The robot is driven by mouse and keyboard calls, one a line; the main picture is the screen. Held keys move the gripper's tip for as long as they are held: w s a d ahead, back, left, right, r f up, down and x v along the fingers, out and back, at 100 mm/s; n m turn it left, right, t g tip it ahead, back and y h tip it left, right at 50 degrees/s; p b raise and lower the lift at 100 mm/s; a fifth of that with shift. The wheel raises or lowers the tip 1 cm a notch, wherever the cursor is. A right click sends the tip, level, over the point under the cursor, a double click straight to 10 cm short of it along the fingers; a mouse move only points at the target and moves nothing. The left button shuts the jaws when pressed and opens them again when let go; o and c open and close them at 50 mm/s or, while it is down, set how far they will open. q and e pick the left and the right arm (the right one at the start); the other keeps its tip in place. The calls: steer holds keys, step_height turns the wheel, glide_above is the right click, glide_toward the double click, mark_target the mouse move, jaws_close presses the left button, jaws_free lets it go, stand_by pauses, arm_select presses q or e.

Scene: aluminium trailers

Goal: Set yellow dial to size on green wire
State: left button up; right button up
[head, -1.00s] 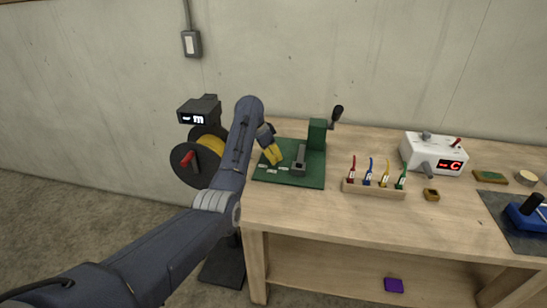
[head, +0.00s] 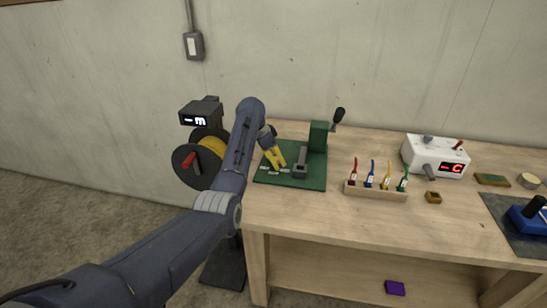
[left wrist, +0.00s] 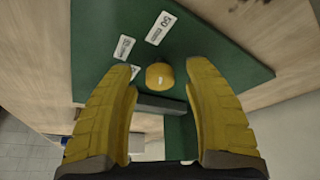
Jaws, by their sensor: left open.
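The yellow dial (left wrist: 159,76) is a small round knob on the green plate (left wrist: 96,50) of a press-like fixture (head: 318,137), with white size labels (left wrist: 161,28) beside it. My left gripper (head: 275,158) is over the plate in the head view. In the left wrist view its yellow fingers (left wrist: 162,84) are open, one on each side of the dial, and I see no clear contact. In the head view the fingers hide the dial. A green wire piece (head: 403,180) with a white tag stands at the right end of a wooden rack (head: 375,193). My right gripper is not in view.
Red, blue and yellow tagged pieces (head: 370,175) share the rack. A white box with a red display (head: 435,155) stands to the right, and a blue device (head: 530,215) sits on a dark mat. A wire spool (head: 200,160) is left of the bench. The front of the bench (head: 330,222) is clear.

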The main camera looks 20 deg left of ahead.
arm_select(q)
steer(key=v, duration=1.2)
stand_by(0.5)
